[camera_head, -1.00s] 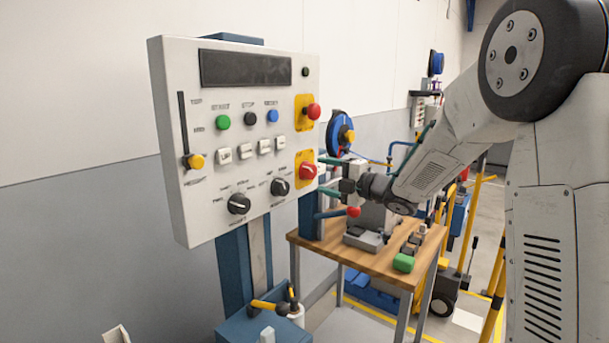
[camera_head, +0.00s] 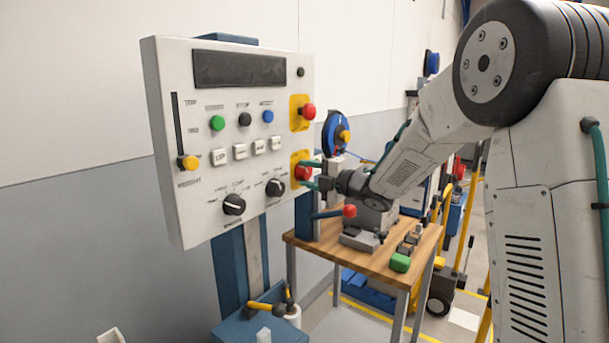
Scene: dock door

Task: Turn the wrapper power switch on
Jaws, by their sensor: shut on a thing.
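The wrapper control panel (camera_head: 200,120) is a white box on a blue post, left of centre. Its power switch (camera_head: 304,173) is a red rotary knob on a yellow plate (camera_head: 299,156) at the panel's lower right. My gripper (camera_head: 308,174) has its two green-tipped fingers at this knob, one above and one below, and is shut on it. The fingers partly cover the knob, so its pointer angle cannot be told.
A red mushroom button (camera_head: 308,111) on a yellow plate sits just above. Two black dials (camera_head: 234,204) and several buttons cover the panel's face. A wooden table (camera_head: 375,258) behind holds a vise with a red-knobbed handle (camera_head: 349,211) and a green block (camera_head: 400,263).

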